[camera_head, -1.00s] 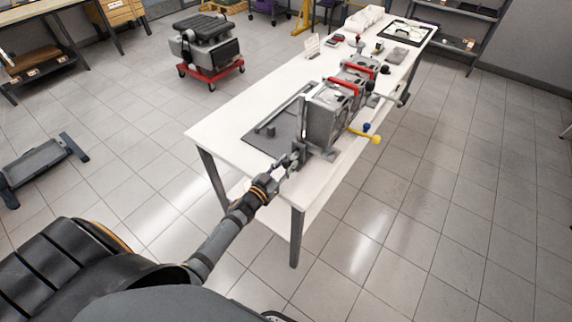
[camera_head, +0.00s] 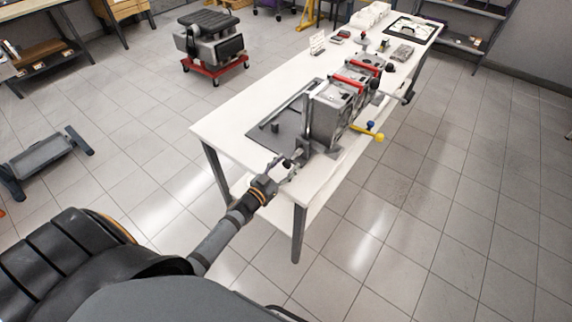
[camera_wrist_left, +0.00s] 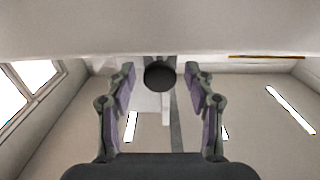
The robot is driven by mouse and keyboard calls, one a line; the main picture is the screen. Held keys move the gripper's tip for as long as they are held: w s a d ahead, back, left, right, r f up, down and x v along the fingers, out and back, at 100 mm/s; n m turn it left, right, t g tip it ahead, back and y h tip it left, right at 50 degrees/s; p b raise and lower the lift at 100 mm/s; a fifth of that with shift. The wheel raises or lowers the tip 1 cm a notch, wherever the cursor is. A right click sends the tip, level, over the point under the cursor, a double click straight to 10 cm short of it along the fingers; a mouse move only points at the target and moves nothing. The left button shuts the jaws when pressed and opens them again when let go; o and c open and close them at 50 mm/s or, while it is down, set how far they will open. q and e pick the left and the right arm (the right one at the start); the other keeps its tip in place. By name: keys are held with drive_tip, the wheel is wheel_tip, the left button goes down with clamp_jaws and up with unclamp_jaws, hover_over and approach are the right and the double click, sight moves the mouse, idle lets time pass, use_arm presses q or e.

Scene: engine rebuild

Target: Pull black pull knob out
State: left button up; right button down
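The black pull knob (camera_wrist_left: 160,75) is a round dark disc in the left wrist view, seen face on at the upper middle. My left gripper (camera_wrist_left: 160,82) is open, with one finger on each side of the knob and a visible gap on both sides. In the head view my left gripper (camera_head: 287,168) is at the near end of the white table, close to the grey metal unit (camera_head: 325,120) there. The stem behind the knob is mostly hidden. My right gripper is not in view.
The white table (camera_head: 232,124) runs away to the back right. A dark mat (camera_head: 290,127) lies left of the unit. Red bars, a yellow-tipped lever (camera_head: 378,137) and a blue knob (camera_head: 370,125) are on the units.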

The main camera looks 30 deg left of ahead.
use_arm(q)
drive_tip(key=s+a, duration=0.2)
drive_tip(key=s, duration=0.9)
drive_tip(key=shift+s+a, duration=0.15)
drive_tip(key=shift+s, duration=0.2)
drive_tip(key=s+a+f+n+g+y, duration=0.1)
drive_tip(key=s+a+f+g, duration=0.15)
drive_tip(key=f, duration=0.55)
drive_tip(key=s+a+f+g+y, duration=0.1)
drive_tip(key=s+f+g+y, duration=0.15)
drive_tip(key=f, duration=0.55)
drive_tip(key=s+a+f+n+g+y, duration=0.15)
drive_tip(key=s+f, duration=0.25)
drive_tip(key=f, duration=0.5)
drive_tip(key=s+d+f+g, duration=0.2)
drive_tip(key=s+f+g, duration=0.3)
drive_tip(key=s+f, duration=0.3)
drive_tip(key=s+d+f+g, duration=0.2)
drive_tip(key=s+f+g, duration=0.3)
drive_tip(key=s, duration=1)
wheel_tip(320, 180, down, 3)
drive_tip(key=shift+s+d+f+m+h, duration=0.1)
drive_tip(key=shift+s+d+m+h, duration=0.05)
drive_tip(key=shift+s+m+h, duration=0.25)
